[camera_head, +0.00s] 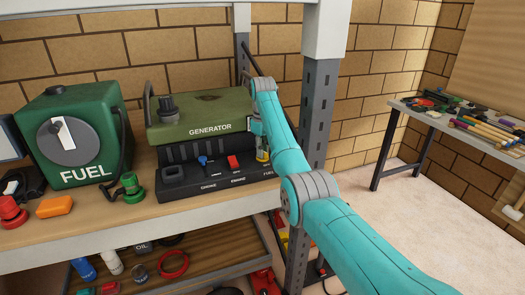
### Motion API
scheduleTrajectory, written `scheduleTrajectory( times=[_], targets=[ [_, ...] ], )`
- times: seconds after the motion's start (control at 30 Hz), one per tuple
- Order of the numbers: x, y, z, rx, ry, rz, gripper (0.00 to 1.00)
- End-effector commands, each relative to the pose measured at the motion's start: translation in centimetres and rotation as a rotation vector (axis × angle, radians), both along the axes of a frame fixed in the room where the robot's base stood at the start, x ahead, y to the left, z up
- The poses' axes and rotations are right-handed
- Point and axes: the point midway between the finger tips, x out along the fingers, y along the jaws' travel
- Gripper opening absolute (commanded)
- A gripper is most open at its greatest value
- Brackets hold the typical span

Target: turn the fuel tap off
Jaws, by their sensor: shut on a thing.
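The green generator (200,115) stands on the shelf, with a black front panel (215,180). A yellow fuel tap (263,155) is at the panel's right end, above a small FUEL label. My gripper (260,141) is at the tap, shut on it. My arm and wrist partly hide the gripper and the tap, so the tap's exact angle is hard to tell. A blue control (203,161) and a red switch (233,162) sit to the left on the same panel.
A green fuel can (110,140) with a grey dial (70,142) stands left of the generator. A grey shelf post (312,120) is close to my arm on the right. An orange block (54,206) lies on the shelf (110,225). A workbench (415,106) with tools stands at right.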

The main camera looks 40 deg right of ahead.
Motion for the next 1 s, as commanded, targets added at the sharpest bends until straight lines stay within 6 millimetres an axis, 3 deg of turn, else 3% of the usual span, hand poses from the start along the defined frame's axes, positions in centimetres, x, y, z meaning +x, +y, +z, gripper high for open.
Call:
scheduleTrajectory(
  times=[0.5,1.0],
  targets=[
    [-0.02,-0.01,-0.03,0.000,0.001,-0.390,0.00],
    [-0.03,-0.02,-0.03,0.000,0.001,-0.500,0.00]
  ],
)
